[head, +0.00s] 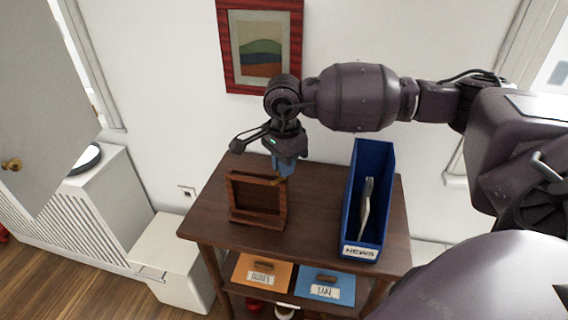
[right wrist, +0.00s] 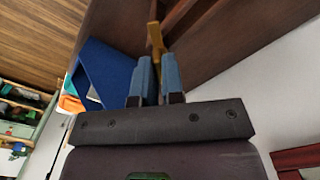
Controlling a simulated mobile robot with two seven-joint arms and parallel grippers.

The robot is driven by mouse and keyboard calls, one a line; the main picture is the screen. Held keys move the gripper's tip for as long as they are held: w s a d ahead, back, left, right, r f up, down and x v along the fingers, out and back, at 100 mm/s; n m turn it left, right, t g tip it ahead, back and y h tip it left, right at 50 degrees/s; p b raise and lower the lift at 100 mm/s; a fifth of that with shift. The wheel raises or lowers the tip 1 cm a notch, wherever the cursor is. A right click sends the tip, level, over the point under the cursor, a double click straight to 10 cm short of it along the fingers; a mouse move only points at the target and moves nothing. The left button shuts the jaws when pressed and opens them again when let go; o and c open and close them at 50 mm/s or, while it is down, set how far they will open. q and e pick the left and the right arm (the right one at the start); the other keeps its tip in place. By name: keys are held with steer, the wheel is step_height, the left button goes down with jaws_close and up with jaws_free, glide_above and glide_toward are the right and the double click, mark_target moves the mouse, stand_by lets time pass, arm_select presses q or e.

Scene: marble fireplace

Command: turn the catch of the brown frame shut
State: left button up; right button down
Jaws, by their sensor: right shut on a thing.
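The brown frame (head: 236,216) stands on the wooden table, tilted back a little, with its open, box-like side facing me. My right gripper (head: 283,168) is above its upper right corner, fingers pointing down. In the right wrist view the blue fingertips (right wrist: 158,75) are close together on a small brass-coloured catch (right wrist: 155,37), which sticks out beyond them towards brown wood. In the head view the catch (head: 279,181) shows just below the fingers; its exact angle is hard to tell. My left gripper is not in view.
A blue file holder (head: 376,160) labelled NEWS stands on the right of the wooden table (head: 319,199). A red-framed picture (head: 297,45) hangs behind. The tabletop between frame and holder is clear.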

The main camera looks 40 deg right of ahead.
steer(key=m, duration=0.5)
steer(key=shift+r+p, duration=0.1)
steer(key=shift+p, duration=0.3)
steer(key=m, duration=0.3)
steer(key=shift+m+p, duration=0.3)
steer(key=shift+m, duration=0.6)
steer(key=c, duration=1.2)
jaws_free()
steer(key=shift+s, duration=0.1)
